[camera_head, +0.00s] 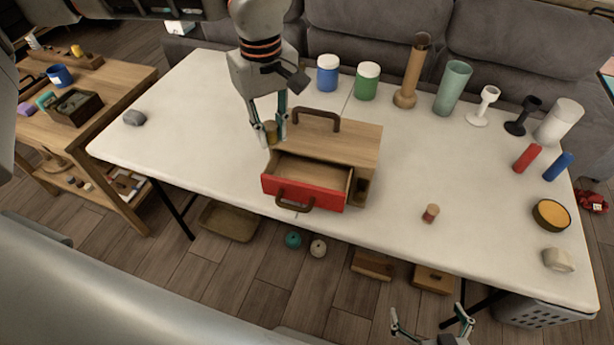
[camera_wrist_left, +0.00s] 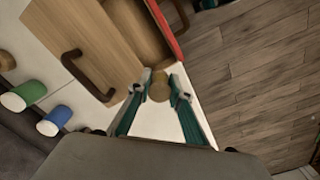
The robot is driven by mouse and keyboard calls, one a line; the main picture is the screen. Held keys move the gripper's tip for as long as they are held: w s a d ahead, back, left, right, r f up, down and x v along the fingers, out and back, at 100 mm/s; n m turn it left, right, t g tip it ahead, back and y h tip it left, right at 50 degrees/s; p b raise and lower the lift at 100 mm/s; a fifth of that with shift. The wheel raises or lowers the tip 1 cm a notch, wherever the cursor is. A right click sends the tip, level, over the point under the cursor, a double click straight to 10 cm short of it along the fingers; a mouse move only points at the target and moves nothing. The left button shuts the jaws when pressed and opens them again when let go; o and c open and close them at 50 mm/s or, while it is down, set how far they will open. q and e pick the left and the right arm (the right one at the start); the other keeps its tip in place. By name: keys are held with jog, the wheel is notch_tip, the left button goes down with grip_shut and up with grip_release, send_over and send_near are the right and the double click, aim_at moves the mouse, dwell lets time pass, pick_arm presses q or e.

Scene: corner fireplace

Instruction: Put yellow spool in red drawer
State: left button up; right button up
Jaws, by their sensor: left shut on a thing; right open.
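The yellow spool (camera_head: 271,137) is between the fingers of my left gripper (camera_head: 269,130), just left of the wooden drawer box (camera_head: 350,140). In the left wrist view the spool (camera_wrist_left: 159,88) shows between the two fingertips of my left gripper (camera_wrist_left: 158,86). The red drawer (camera_head: 300,194) is pulled out at the front of the box, and its visible interior looks empty. In the left wrist view only an edge of the red drawer (camera_wrist_left: 165,30) shows. My right gripper (camera_head: 431,326) is open and empty below the table's front edge.
A small red-banded spool (camera_head: 430,213) stands right of the drawer box. Blue (camera_head: 327,73) and green (camera_head: 367,81) jars stand behind it, with vases and candle holders at the back right. The tabletop left of the box is mostly clear except for a grey stone (camera_head: 134,118).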

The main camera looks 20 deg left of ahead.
pick_arm(q)
jog(key=d+r+n+b, duration=0.1)
jog(key=d+r+n, duration=0.3)
jog(key=n, duration=0.7)
jog(key=d+r+n+b, duration=0.1)
jog(key=d+r+n, duration=0.3)
jog(key=n, duration=0.7)
jog(key=b, duration=0.1)
send_near(309, 175)
jog(key=shift+s+d+f, duration=0.2)
jog(key=shift+s+f, duration=0.3)
jog(key=shift+s, duration=0.1)
jog(key=shift+s+d+f, duration=0.2)
jog(key=shift+s+f, duration=0.3)
jog(key=shift+s, duration=0.1)
jog(key=shift+f+b, duration=0.35)
jog(key=shift+f, duration=1.8)
jog(key=shift+f, duration=0.15)
jog(key=o, duration=0.7)
jog(key=shift+o, duration=0.5)
